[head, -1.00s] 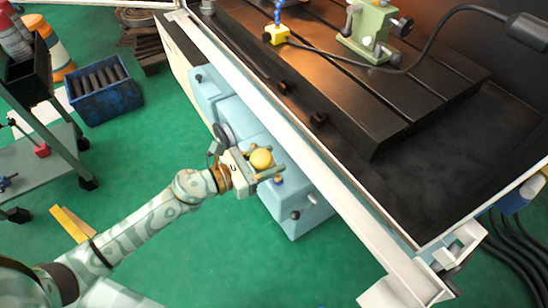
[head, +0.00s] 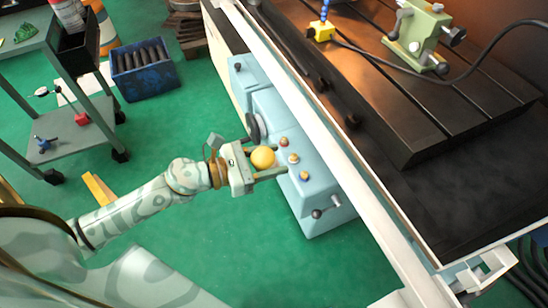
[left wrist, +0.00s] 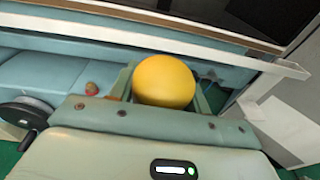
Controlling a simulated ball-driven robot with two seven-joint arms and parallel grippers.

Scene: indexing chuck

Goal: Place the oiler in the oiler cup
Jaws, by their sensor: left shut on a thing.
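My left gripper (head: 281,158) is shut on the oiler (head: 263,157), of which a round yellow top shows between the fingers. In the left wrist view the oiler (left wrist: 164,80) shows as a smooth yellow ball shape just past the palm; its lower part is hidden. The gripper is held out in front of the pale blue machine base (head: 268,105), in the air. I cannot make out the oiler cup in either view. My right gripper is not in view.
A long pale rail (head: 330,130) edges the dark slotted machine table (head: 460,100). Knobs (head: 293,159) and a lever stand on the blue base. A grey cart (head: 75,135) with a black bin is at the left; a blue crate (head: 145,75) stands behind. Green floor is clear below.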

